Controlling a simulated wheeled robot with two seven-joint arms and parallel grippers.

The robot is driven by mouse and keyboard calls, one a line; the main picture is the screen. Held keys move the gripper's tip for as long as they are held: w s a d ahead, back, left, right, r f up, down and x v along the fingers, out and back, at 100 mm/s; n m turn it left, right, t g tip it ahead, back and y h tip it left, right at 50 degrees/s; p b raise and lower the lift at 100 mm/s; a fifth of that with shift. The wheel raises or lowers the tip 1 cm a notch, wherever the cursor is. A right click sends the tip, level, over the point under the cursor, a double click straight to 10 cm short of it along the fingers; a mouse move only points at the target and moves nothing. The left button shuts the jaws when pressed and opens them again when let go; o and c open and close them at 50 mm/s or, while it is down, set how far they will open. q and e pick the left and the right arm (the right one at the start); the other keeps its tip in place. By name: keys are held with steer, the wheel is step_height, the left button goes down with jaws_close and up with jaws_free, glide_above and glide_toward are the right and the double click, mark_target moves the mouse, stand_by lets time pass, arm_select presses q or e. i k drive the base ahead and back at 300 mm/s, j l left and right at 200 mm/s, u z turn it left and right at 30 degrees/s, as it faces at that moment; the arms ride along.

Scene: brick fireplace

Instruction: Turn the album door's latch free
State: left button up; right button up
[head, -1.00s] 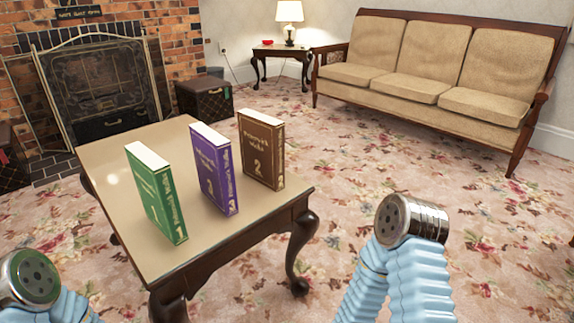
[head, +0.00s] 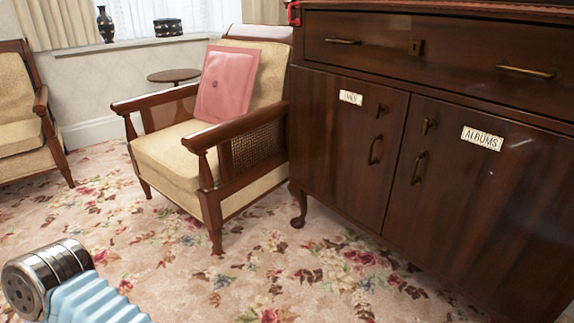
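The album door (head: 470,220) is the right door of a dark wood cabinet, with a white label reading ALBUMS (head: 482,138). Its small brass latch (head: 429,126) sits near the door's left edge, above a curved pull handle (head: 417,168). The door looks shut; the latch is too small to tell its exact setting. My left gripper (head: 42,283) is at the lower left, over the carpet and far from the cabinet. Only a round metal end with holes and a blue sleeve show, and no fingers can be made out. My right gripper is out of view.
The cabinet's left door (head: 345,150) has its own label, latch and handle. Drawers (head: 440,55) run above. An armchair (head: 215,160) with a pink cushion (head: 228,85) stands against the cabinet's left side. Open floral carpet (head: 250,275) lies in front.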

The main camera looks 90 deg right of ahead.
mark_target(429, 124)
steer(key=i+z, duration=0.1)
steer(key=z, duration=0.85)
steer(key=i+z, duration=0.15)
steer(key=z, duration=0.3)
steer(key=j+z, duration=0.15)
steer(key=z, duration=0.3)
steer(key=i, duration=0.05)
